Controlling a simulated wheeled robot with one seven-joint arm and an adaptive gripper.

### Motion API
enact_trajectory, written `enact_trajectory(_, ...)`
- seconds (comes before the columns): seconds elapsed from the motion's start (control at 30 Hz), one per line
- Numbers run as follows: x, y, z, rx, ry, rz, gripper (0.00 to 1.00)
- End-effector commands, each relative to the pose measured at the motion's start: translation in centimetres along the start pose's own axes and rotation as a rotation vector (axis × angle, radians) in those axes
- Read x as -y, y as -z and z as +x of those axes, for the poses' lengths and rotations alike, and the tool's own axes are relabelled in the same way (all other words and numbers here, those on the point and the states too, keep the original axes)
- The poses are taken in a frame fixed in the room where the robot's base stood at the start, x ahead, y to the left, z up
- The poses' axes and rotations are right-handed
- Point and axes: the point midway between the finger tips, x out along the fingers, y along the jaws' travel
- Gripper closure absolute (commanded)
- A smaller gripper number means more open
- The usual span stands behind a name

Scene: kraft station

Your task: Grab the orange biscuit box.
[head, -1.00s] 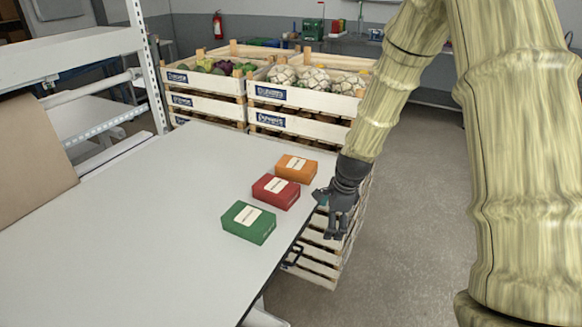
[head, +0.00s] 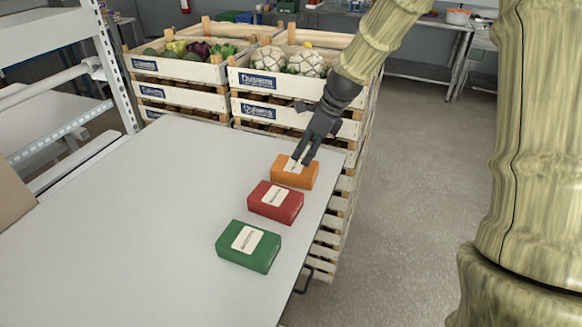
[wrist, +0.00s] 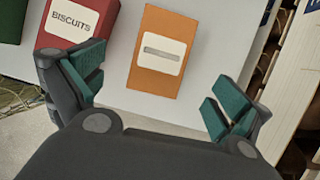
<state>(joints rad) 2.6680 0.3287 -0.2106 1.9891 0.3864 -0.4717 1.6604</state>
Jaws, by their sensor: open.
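The orange biscuit box (head: 297,178) lies flat on the grey table near its right edge, at the far end of a row of boxes. It has a white label on top. In the wrist view the orange box (wrist: 153,80) lies ahead, between the two spread fingers. My gripper (head: 304,160) is above the box in the head view and hides part of its label. The gripper also shows in the wrist view (wrist: 155,92), open and empty, with green finger pads. I cannot tell whether a fingertip touches the box.
A red box (head: 270,212) sits close beside the orange one, and a green box (head: 238,260) lies nearer. Wooden crates (head: 262,82) of vegetables stand behind the table. The left of the table (head: 130,230) is clear.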

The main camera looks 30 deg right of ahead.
Motion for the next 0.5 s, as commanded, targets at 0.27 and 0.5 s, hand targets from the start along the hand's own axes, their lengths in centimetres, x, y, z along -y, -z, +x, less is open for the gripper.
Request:
enact_trajectory(0.27, 0.3, -0.5, 4.1, -0.005, -0.008, -0.002, 0.00)
enact_trajectory(0.5, 0.4, -0.2, 5.0, -0.004, -0.004, 0.001, 0.00)
